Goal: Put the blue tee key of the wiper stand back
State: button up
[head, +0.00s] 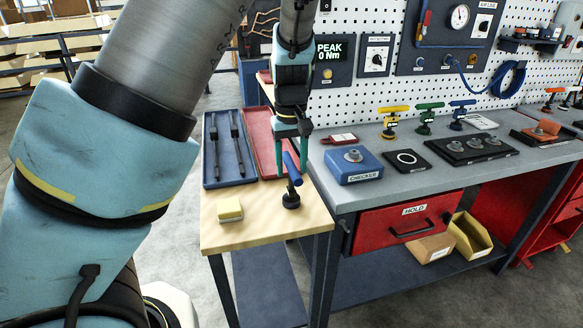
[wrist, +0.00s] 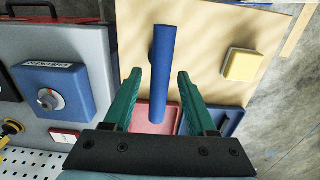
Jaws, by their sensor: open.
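A blue tee key (head: 292,170) stands on a round dark base (head: 290,199) on the wooden trolley top, its blue bar tilted in the head view. My gripper (head: 291,150) is above it, pointing down, with jaws open. In the wrist view the blue bar (wrist: 163,60) runs lengthwise between the two green fingers, with a gap on each side. The key's lower part is hidden there. Another blue tee key (head: 462,104) stands on the grey bench beside a green one (head: 428,106) and a yellow one (head: 393,109). I cannot tell which holder is the wiper stand.
A blue tray (head: 210,170) with two dark wiper arms and a red tray (head: 263,150) lie behind on the trolley. A yellow block (head: 229,209) is at the left front. A blue checker box (head: 352,168) stands on the bench (head: 400,160) to the right.

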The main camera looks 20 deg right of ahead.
notch_tip(320, 180, up, 11)
jog(key=b, duration=0.1)
jog(key=s+a+f, duration=0.1)
jog(key=a+f, duration=0.1)
jog(key=a, duration=0.8)
jog(key=s+a+f+t, duration=0.1)
jog(key=a+f, duration=0.2)
jog(key=a, duration=0.7)
jog(key=s+a+f, duration=0.1)
jog(key=a+f, duration=0.2)
jog(key=a, duration=0.7)
jog(key=shift+s+t, duration=0.3)
jog(key=shift+o, duration=0.4)
jog(key=shift+a, duration=0.1)
